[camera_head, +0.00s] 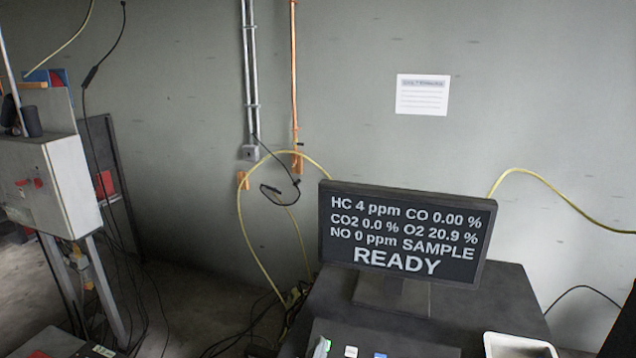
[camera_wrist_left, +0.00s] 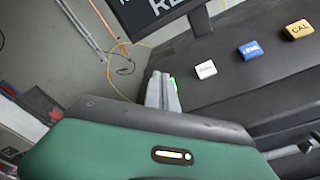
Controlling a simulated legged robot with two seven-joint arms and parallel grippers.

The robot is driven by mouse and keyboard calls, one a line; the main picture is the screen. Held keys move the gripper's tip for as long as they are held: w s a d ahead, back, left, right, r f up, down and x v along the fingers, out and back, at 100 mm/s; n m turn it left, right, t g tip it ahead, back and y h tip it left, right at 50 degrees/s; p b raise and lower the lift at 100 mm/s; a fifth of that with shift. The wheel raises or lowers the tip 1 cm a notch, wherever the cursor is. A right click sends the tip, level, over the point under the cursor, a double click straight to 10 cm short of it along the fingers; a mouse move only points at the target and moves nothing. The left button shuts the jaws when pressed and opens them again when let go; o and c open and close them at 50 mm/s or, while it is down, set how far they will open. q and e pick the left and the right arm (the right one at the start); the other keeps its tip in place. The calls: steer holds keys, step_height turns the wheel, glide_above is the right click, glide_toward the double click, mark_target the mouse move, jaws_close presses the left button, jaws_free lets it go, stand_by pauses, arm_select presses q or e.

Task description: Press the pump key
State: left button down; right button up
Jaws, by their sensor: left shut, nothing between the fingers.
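A green key (camera_wrist_left: 173,83) shows partly behind my left gripper (camera_wrist_left: 160,92) in the left wrist view. The fingers are together and empty, with their tips at the green key; I cannot tell whether they touch it. No label on the green key can be read. In the head view the left gripper's tips (camera_head: 319,349) show at the bottom edge, beside the green. A white key (camera_wrist_left: 206,69), a blue key (camera_wrist_left: 250,50) and a yellow key marked CAL (camera_wrist_left: 298,30) stand in a row to the right. My right gripper is not seen.
A monitor (camera_head: 405,235) reading SAMPLE and READY stands on the dark console (camera_head: 510,300) behind the keys. A white tray (camera_head: 518,346) lies on the right. A grey cabinet (camera_head: 50,185) stands at left. Yellow hoses hang by the wall.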

arm_select(q)
steer(key=shift+s+r, duration=0.1)
steer(key=shift+r, duration=0.05)
steer(key=s+r+p, duration=0.1)
steer(key=s+r, duration=0.1)
steer(key=s+a+r+p, duration=0.1)
steer(key=r, duration=0.1)
steer(key=shift+s+a+r+p, duration=0.15)
steer(key=shift+s+r+p, duration=0.1)
steer(key=shift+s+p, duration=0.15)
steer(key=shift+w, duration=0.1)
